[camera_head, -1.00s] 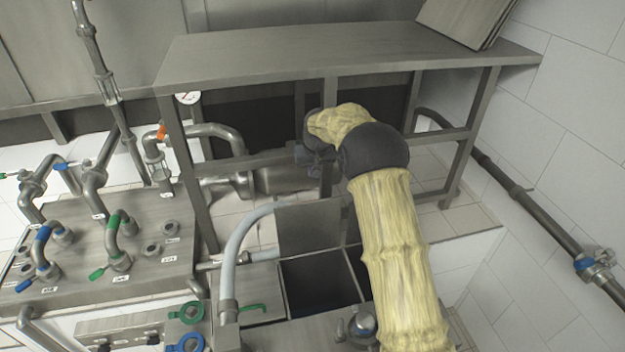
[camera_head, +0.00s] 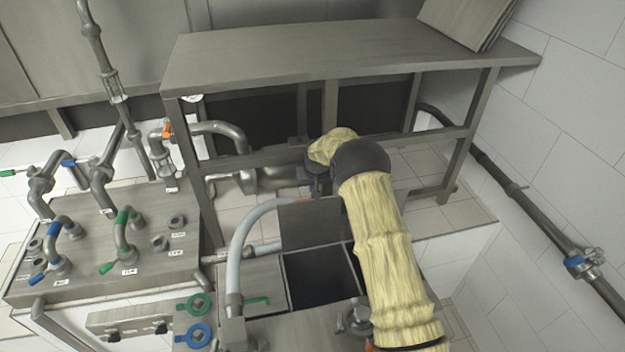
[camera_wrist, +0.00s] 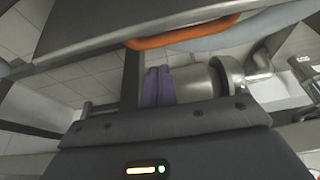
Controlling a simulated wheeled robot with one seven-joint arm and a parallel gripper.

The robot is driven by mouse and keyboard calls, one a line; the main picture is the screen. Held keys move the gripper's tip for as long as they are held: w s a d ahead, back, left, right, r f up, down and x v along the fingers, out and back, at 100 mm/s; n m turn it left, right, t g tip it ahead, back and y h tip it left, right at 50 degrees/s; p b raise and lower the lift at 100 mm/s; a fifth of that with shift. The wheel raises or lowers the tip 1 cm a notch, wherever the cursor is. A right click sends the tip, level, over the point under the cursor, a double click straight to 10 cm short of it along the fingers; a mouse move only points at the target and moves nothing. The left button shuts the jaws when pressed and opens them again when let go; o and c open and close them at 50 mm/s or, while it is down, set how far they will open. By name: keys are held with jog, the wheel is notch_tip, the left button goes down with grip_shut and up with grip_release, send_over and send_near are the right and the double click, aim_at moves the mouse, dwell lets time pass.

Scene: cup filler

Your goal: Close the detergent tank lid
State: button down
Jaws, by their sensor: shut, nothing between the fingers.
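The detergent tank lid (camera_head: 310,224) is a flat grey metal panel standing raised at the back edge of the open tank (camera_head: 318,276). The tank shows a dark opening with a divider towards its right side. My gripper (camera_head: 317,184) is at the lid's upper edge, with my yellow-sleeved arm reaching over the tank's right side. In the head view I cannot tell whether it touches the lid. In the wrist view the dark purple fingers (camera_wrist: 158,87) are together with nothing between them. The lid is not clearly seen in the wrist view.
A metal table (camera_head: 340,60) with legs and crossbars stands just behind the gripper. A pale hose (camera_head: 240,245) curves left of the lid. A valve panel (camera_head: 140,240) stands at left, and a wall pipe (camera_head: 545,225) runs along the right. An orange band (camera_wrist: 180,36) crosses the wrist view.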

jog(key=shift+s+d+p, duration=0.25)
jog(key=shift+s+p, duration=0.4)
jog(key=shift+s, duration=0.5)
jog(key=shift+w+f, duration=0.1)
